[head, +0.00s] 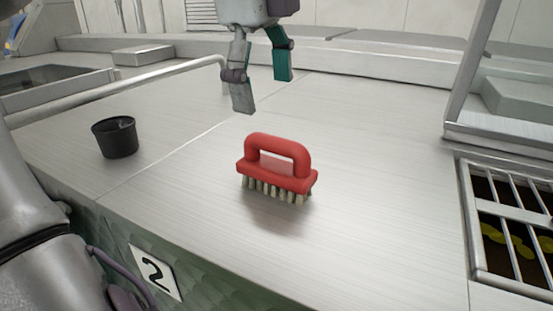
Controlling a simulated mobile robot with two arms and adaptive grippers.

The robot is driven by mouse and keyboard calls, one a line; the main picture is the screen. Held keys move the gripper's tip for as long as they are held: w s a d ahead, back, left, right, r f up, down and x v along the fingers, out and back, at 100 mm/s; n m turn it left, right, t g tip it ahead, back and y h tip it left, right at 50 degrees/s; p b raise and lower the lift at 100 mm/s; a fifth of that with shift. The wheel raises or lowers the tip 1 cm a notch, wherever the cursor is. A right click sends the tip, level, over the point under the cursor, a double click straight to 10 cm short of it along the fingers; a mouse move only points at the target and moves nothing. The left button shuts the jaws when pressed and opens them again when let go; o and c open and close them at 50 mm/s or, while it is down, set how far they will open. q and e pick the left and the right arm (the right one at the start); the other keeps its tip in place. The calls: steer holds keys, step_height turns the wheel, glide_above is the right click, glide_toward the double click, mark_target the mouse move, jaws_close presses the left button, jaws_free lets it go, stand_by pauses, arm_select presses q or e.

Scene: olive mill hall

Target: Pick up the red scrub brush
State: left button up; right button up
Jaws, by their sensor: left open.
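The red scrub brush (278,171) stands upright on the metal worktop (390,215), bristles down and loop handle up. Its pale bristles touch the surface. My left gripper (264,95) hangs at the top middle of the head view, above and beyond the brush in the picture. Its two fingers, one grey and one teal, are apart with nothing between them. The gripper is clear of the brush. My right gripper is not in view.
A black cup (115,137) stands on the worktop at the left. A barred opening (508,225) with yellowish bits inside is at the right, below a metal frame (470,75). A metal rail (120,90) runs across the upper left. The worktop around the brush is clear.

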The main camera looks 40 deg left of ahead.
arm_select(q)
glide_above(271, 166)
step_height(271, 166, down, 6)
steer(key=shift+s+r+p, duration=0.1)
steer(key=shift+s+p, duration=0.05)
steer(key=shift+p, duration=0.2)
steer(key=shift+a+f, duration=0.1)
steer(key=shift+f, duration=0.2)
steer(key=shift+w+f, duration=0.2)
steer(key=shift+f, duration=0.05)
step_height(271, 166, down, 4)
steer(key=shift+f+p, duration=0.1)
steer(key=shift+p, duration=1.05)
steer(key=shift+w+f, duration=0.1)
steer(key=shift+f, duration=0.25)
steer(key=shift+c, duration=0.6)
steer(key=shift+r, duration=0.1)
steer(key=shift+c, duration=1.4)
steer(key=c, duration=0.9)
steer(key=shift+c, duration=0.2)
